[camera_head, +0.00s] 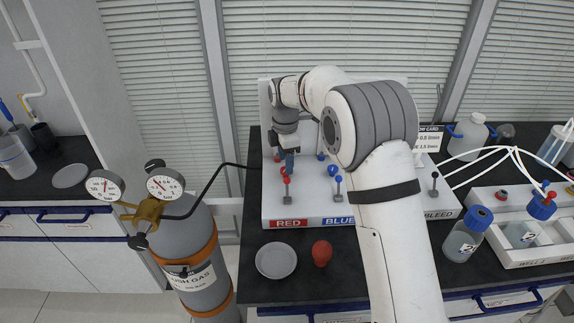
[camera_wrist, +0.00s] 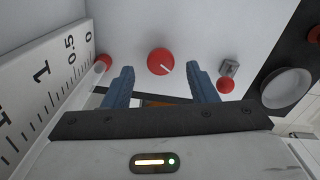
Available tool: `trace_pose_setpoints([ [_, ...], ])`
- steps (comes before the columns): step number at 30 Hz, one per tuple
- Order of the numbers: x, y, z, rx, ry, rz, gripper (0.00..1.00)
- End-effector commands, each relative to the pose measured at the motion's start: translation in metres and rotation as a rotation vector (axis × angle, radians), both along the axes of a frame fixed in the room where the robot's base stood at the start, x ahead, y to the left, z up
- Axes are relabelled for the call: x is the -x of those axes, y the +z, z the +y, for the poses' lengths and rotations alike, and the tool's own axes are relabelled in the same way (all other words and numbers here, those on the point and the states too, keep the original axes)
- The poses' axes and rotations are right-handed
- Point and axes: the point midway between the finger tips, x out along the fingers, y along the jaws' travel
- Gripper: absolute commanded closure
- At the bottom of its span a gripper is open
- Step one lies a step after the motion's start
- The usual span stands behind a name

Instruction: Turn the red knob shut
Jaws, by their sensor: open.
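The red knob (camera_wrist: 160,62) is round with a white pointer line, on the white panel. In the wrist view it lies between and just beyond the fingertips of my gripper (camera_wrist: 160,69). The blue fingers are apart, one on each side, with nothing between them. I cannot tell the height of the fingertips over the knob. In the head view my gripper (camera_head: 289,162) points down over the panel's RED section, and the red knob (camera_head: 283,171) is partly hidden by it.
A red-balled lever (camera_head: 287,182) stands in front of the knob, close to the right finger in the wrist view (camera_wrist: 226,85). A marked scale (camera_wrist: 45,75) rises at left. Blue controls (camera_head: 332,171) stand to the right. A dish (camera_head: 276,260) and a red object (camera_head: 321,253) lie in front.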

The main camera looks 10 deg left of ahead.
Motion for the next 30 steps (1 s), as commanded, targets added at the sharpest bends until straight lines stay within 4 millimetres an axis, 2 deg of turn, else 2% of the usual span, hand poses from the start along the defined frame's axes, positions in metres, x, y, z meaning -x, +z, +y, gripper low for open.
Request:
trace_pose_setpoints([
  [3,0.0,-0.015,0.0,0.001,-0.001,0.002,0.48],
  [6,0.0,-0.022,-0.001,0.001,-0.002,0.001,0.48],
  [15,0.0,-0.026,-0.001,0.0,-0.003,-0.001,0.48],
  [30,-0.001,-0.025,-0.001,0.0,-0.004,-0.001,0.88],
])
